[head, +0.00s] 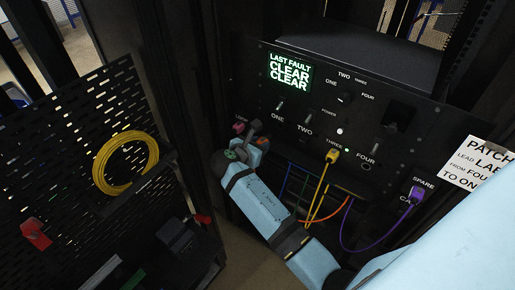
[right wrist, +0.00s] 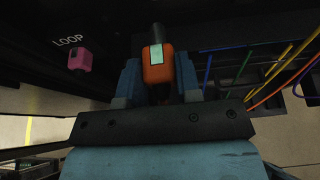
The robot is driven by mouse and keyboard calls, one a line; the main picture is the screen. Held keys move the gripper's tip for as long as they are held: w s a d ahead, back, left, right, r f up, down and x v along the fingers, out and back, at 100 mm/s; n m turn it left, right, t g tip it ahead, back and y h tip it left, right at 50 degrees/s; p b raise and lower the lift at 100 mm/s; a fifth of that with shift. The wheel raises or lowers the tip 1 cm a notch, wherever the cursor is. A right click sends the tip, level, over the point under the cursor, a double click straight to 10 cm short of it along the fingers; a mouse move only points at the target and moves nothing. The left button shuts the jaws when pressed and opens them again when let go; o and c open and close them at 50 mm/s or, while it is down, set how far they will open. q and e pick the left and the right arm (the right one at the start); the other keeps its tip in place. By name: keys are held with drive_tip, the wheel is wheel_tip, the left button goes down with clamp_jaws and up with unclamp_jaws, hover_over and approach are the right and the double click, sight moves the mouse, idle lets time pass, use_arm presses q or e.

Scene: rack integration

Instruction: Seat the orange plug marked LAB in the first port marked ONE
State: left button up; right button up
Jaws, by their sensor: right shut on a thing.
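My right gripper (head: 256,138) comes in from below to the left part of the black rack panel. It is shut on the orange plug (head: 263,143). In the right wrist view the orange plug (right wrist: 158,64) sits between the two blue fingers, with a pale label on it; its lettering is too small to read. The word ONE (head: 277,117) is printed on the panel just above and right of the gripper. The port under it is hidden by the gripper, so I cannot tell how the plug meets it. My left gripper is not in view.
A pink plug (head: 239,127) at LOOP is close left of the gripper. A yellow plug (head: 332,155) is under THREE and a purple plug (head: 417,193) is under SPARE. Loose cables hang below the panel. A pegboard (head: 75,150) with a yellow coil (head: 126,164) stands left.

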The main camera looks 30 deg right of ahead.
sight(265, 138)
drive_tip(key=shift+w+d+f, duration=0.1)
drive_tip(key=shift+w+d, duration=0.1)
drive_tip(key=shift+d, duration=0.25)
drive_tip(key=shift+w+d+b, duration=0.3)
drive_tip(key=shift+d+b, duration=0.35)
drive_tip(key=shift+d, duration=0.2)
drive_tip(key=shift+w+d+b, duration=0.25)
drive_tip(key=shift+d+b, duration=0.1)
drive_tip(key=shift+d, duration=0.2)
drive_tip(key=shift+w+d, duration=0.1)
drive_tip(key=shift+d, duration=0.15)
drive_tip(key=shift+p, duration=0.75)
